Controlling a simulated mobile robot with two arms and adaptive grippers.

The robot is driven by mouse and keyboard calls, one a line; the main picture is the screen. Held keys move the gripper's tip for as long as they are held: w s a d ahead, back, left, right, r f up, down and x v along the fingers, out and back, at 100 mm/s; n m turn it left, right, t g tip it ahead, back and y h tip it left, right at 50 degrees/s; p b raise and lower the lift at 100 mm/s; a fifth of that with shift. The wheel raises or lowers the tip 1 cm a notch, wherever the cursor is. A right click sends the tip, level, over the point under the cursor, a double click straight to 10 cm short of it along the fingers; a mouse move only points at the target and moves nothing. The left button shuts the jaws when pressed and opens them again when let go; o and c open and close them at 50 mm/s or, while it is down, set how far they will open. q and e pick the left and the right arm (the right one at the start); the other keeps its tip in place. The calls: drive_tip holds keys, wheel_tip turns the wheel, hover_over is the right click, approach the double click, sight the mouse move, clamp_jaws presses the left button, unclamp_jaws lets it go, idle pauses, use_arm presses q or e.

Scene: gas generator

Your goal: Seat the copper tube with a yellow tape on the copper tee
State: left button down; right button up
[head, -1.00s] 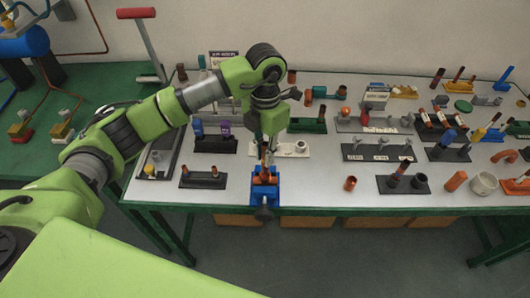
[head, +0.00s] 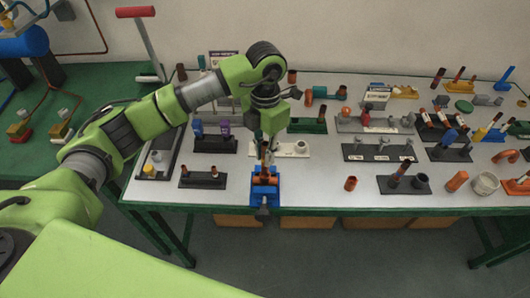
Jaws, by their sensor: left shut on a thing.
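My left gripper (head: 267,143) points down over the blue vise (head: 265,193) at the front edge of the table. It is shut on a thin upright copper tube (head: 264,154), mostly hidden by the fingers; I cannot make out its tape. Below it, an orange-brown copper fitting (head: 265,180), which looks like the tee, sits in the vise jaws. The tube's lower end is at or just above the fitting; I cannot tell whether they touch. My right gripper is not in view.
A black holder with two short copper pieces (head: 202,182) stands left of the vise. A white holder (head: 293,150) is just behind it. A loose copper fitting (head: 351,183) lies to the right. Several fitting racks fill the table's back and right.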

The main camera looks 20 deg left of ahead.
use_arm(q)
drive_tip(key=shift+s+f+b, duration=0.1)
drive_tip(key=shift+f+b, duration=1.35)
drive_tip(key=shift+f, duration=0.15)
drive_tip(key=c, duration=1.9)
unclamp_jaws()
drive_tip(key=shift+r, duration=0.1)
drive_tip(key=r, duration=1.2)
drive_tip(key=shift+w, duration=0.4)
drive_tip(key=shift+f, duration=0.1)
